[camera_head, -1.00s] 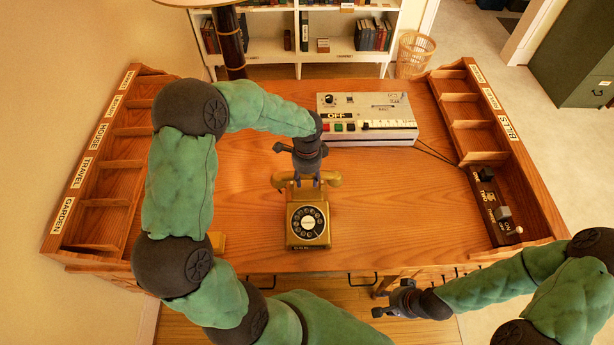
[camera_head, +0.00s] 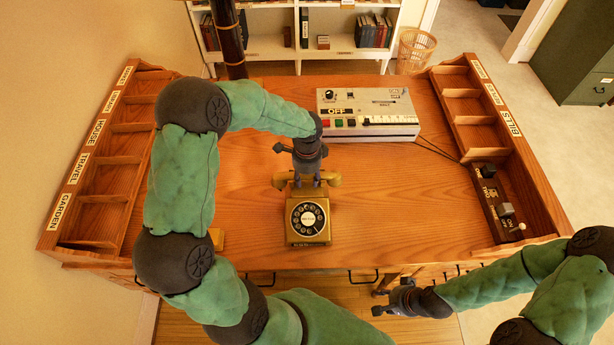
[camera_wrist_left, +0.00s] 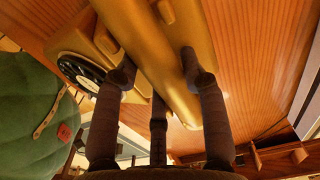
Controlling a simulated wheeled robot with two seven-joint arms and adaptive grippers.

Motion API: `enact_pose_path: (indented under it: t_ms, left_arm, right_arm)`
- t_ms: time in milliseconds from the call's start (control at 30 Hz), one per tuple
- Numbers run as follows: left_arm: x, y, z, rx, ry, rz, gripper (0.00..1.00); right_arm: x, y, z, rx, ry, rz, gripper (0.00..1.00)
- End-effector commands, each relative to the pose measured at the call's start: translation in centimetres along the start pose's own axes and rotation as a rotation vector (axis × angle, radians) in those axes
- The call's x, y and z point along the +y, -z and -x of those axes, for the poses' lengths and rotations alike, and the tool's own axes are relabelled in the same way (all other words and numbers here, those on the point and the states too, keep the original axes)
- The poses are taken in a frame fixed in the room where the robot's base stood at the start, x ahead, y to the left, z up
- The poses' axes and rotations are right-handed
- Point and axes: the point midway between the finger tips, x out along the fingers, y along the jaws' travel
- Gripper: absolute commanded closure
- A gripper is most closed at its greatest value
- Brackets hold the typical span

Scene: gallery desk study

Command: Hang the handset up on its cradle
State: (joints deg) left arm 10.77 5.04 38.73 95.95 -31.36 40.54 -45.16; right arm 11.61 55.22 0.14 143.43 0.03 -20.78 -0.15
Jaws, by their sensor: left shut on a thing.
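The gold handset (camera_head: 334,180) lies crosswise at the back of the gold rotary telephone (camera_head: 308,238), its two ends showing on either side of my left gripper (camera_head: 307,179). My left gripper is shut on the handset from above. In the left wrist view, the fingers (camera_wrist_left: 157,68) sit on both sides of the handset (camera_wrist_left: 150,35), with the phone's dial (camera_wrist_left: 80,68) beside it. The cradle is hidden by the gripper and handset, so I cannot tell whether the handset touches it. My right gripper (camera_head: 381,300) is open and empty, off the desk's front edge.
A grey machine (camera_head: 368,113) with an OFF label stands at the back right of the desk (camera_head: 400,215). Labelled wooden racks (camera_head: 95,165) line both sides. A switch box (camera_head: 497,205) sits at the right. The desk right of the phone is clear.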

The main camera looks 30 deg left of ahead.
Motion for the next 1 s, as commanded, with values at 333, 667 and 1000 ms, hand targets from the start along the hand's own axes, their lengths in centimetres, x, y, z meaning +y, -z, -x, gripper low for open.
enact_pose_path:
  t_ms: [333,667,1000]
  left_arm:
    - [-0.1,0.0,0.1,0.001,0.002,0.000,0.30]
    - [-0.1,0.0,0.9,0.001,0.003,-0.001,0.30]
    - [-0.2,0.1,7.2,0.003,0.007,0.001,0.30]
  right_arm:
    - [0.0,0.0,0.0,0.000,0.000,0.000,0.60]
    - [0.0,0.0,0.0,0.000,0.000,0.000,0.60]
    - [0.0,0.0,0.0,0.000,0.000,0.000,0.60]
